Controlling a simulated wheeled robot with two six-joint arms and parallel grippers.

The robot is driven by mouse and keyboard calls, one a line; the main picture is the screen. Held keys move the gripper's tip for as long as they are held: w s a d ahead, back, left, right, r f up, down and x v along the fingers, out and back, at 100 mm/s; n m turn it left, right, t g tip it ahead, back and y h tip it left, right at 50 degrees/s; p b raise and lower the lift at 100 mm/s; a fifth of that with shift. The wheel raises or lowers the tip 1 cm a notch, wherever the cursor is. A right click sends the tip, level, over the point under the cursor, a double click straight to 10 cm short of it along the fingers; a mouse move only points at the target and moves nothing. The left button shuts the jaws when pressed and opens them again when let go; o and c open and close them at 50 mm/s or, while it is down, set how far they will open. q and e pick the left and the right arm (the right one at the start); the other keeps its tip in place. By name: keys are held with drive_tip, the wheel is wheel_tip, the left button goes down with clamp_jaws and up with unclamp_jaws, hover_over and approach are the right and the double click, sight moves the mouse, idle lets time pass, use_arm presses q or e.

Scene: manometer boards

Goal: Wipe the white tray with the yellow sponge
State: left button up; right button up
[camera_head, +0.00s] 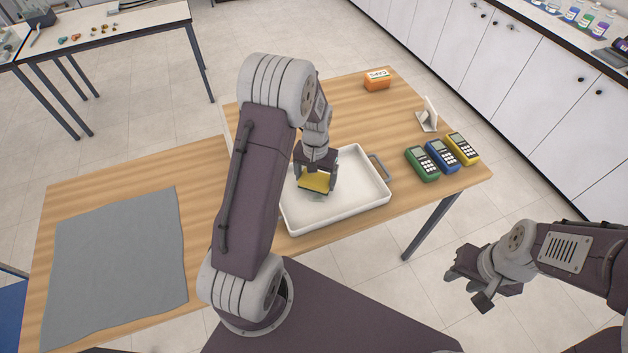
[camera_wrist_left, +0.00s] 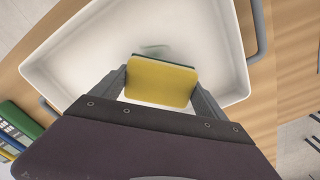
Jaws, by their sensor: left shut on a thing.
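The white tray (camera_head: 350,207) lies on the wooden table, partly hidden behind my left arm in the head view. My left gripper (camera_head: 316,177) points down over the tray and is shut on the yellow sponge (camera_head: 314,183). In the left wrist view the sponge (camera_wrist_left: 160,82) sits between both fingers, with a thin dark green layer along its edge. A faint greenish-grey smudge (camera_wrist_left: 154,50) shows on the tray floor beside the sponge. I cannot tell whether the sponge touches the tray. My right gripper (camera_head: 478,291) is open and empty, off the table at the lower right.
A green meter (camera_head: 422,164), a blue meter (camera_head: 442,156) and a yellow meter (camera_head: 463,149) stand right of the tray. A small white stand (camera_head: 428,115) and an orange box (camera_head: 377,80) are behind. A grey cloth (camera_head: 115,262) covers the table's left part.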

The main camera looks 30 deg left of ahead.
use_arm(q)
drive_tip(key=shift+w+d+r+p, duration=0.15)
drive_tip(key=shift+r+p, duration=0.2)
drive_tip(key=shift+r, duration=0.2)
drive_tip(key=shift+r+p, duration=0.3)
drive_tip(key=shift+r, duration=0.05)
drive_tip(key=shift+s+r+p, duration=0.2)
drive_tip(key=shift+r+p, duration=0.85)
drive_tip(key=shift+r, duration=0.15)
drive_tip(key=shift+r+p, duration=0.35)
drive_tip(key=shift+r, duration=0.05)
drive_tip(key=shift+w+r+p, duration=0.1)
drive_tip(key=shift+r+p, duration=0.2)
